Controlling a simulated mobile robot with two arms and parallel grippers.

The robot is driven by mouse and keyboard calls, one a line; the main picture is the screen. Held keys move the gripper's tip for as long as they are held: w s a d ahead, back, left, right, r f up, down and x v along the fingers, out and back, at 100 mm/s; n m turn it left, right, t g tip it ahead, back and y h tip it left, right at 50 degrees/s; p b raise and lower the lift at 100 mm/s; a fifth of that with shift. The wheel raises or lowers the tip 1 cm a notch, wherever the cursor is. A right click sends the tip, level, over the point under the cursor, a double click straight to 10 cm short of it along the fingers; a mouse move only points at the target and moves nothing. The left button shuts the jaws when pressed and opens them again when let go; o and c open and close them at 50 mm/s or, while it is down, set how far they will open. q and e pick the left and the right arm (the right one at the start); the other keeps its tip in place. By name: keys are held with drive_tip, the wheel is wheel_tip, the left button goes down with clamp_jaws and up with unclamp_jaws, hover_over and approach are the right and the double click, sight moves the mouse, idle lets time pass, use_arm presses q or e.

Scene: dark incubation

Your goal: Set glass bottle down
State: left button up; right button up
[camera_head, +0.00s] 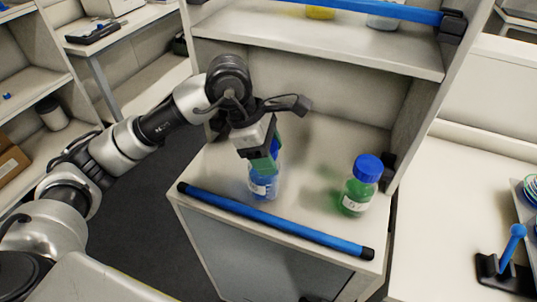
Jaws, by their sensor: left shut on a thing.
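A glass bottle with blue contents and a white label (264,183) is upright at the lower shelf of the cabinet. My left gripper (264,163) comes down over it from above and is shut on its upper part, hiding much of its cap. The bottle's base is at or just above the shelf surface (309,193); I cannot tell if it touches. A second glass bottle with green contents and a blue cap (357,189) stands upright to the right, apart from the gripper. My right gripper is not in view.
A blue bar (270,219) runs along the shelf's front edge. An upper shelf (320,45) overhangs behind, with bottles on it. Free shelf room lies between the two bottles. A side table with a blue-handled tool (511,247) is at the right.

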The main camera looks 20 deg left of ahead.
use_arm(q)
drive_tip(key=shift+f, duration=0.9)
drive_tip(key=shift+f, duration=0.15)
drive_tip(key=o, duration=1.5)
